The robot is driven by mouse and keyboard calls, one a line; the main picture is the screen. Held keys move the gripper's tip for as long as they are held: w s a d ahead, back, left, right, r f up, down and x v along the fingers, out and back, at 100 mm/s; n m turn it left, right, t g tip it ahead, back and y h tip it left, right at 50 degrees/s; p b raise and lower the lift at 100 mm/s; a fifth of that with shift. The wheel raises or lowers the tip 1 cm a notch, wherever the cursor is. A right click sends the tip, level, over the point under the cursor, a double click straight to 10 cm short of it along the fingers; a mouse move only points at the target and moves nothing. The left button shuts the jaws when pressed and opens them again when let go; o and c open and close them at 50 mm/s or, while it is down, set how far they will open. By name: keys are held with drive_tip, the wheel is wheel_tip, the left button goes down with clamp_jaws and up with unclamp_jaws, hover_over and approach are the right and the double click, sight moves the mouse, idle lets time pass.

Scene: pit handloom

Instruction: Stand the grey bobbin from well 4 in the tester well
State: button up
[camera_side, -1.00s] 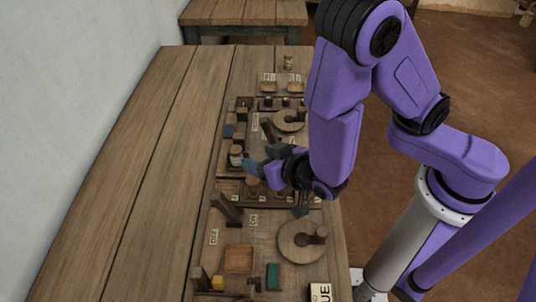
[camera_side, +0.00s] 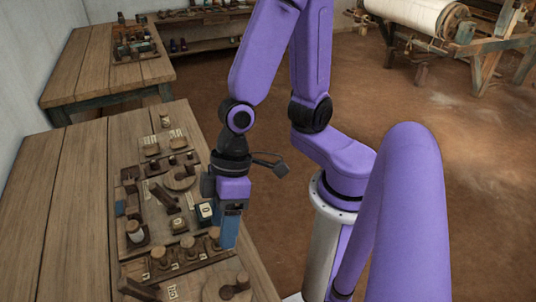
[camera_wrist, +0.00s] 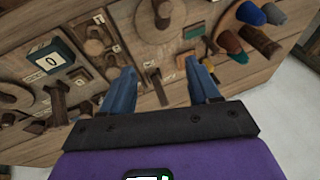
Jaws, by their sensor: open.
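My gripper (camera_side: 229,240) has blue fingers pointing down at the right edge of the workbench in the side view. In the wrist view my gripper (camera_wrist: 162,90) is open, with nothing between its fingers.
Several round wooden knobs (camera_side: 187,245) stand in a row left of my gripper. Blue, teal and brown bobbin-like pieces (camera_wrist: 250,14) stand at the upper right of the wrist view. The bench's left planks (camera_side: 50,215) are bare.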

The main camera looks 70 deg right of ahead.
drive_tip(key=s+d+r+n+h, duration=0.1)
drive_tip(key=d+r+n+h, duration=0.1)
drive_tip(key=d, duration=0.5)
drive_tip(key=s+d+r+n+h, duration=0.1)
drive_tip(key=s+d+r+n, duration=0.1)
drive_tip(key=d, duration=0.5)
drive_tip(key=shift+d+r+h, duration=0.15)
drive_tip(key=shift+r+h, duration=0.25)
drive_tip(key=shift+r, duration=0.4)
